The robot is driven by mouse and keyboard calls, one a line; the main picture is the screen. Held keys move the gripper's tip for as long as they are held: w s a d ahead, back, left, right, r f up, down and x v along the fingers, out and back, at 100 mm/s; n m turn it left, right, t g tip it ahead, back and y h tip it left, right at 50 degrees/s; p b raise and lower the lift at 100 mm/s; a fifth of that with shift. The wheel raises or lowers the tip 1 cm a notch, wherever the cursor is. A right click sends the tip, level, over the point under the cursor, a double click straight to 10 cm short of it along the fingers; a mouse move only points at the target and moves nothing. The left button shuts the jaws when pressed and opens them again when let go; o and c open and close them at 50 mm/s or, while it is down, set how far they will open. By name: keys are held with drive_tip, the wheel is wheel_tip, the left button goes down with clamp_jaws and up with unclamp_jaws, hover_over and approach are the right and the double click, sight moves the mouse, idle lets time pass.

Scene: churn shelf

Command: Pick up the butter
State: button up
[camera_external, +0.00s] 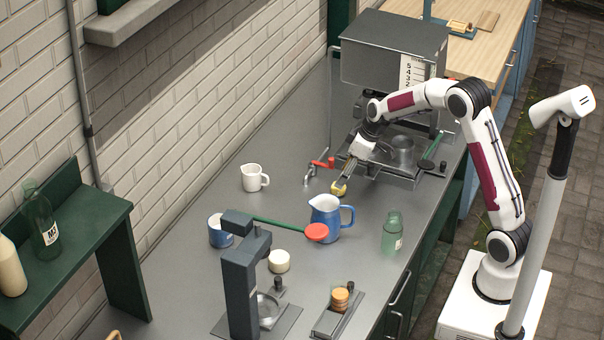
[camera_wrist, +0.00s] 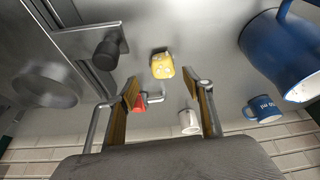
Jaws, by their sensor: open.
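The butter looks to be a small yellow block with pale spots (camera_wrist: 162,65) on the grey worktop in the wrist view. In the external view a yellow patch (camera_external: 338,188), likely the same block, shows at the tip of my gripper (camera_external: 346,180), partly hidden by it. In the wrist view my gripper (camera_wrist: 161,88) is open and empty, with yellowish pads on its inner faces. The block appears in line with the gap, just beyond the fingertips and apart from both fingers.
A blue jug (camera_external: 325,215) stands just in front of the gripper, with a white mug (camera_external: 252,178) to the left and a red-handled tap (camera_external: 322,165) close by. A green bottle (camera_external: 392,235) is to the right. A grey machine (camera_external: 393,55) stands behind.

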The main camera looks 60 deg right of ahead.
drive_tip(key=x, duration=0.3)
drive_tip(key=shift+a+f, duration=0.25)
drive_tip(key=shift+a, duration=0.05)
drive_tip(key=shift+w+f, duration=0.25)
drive_tip(key=shift+f, duration=0.35)
drive_tip(key=c, duration=1.2)
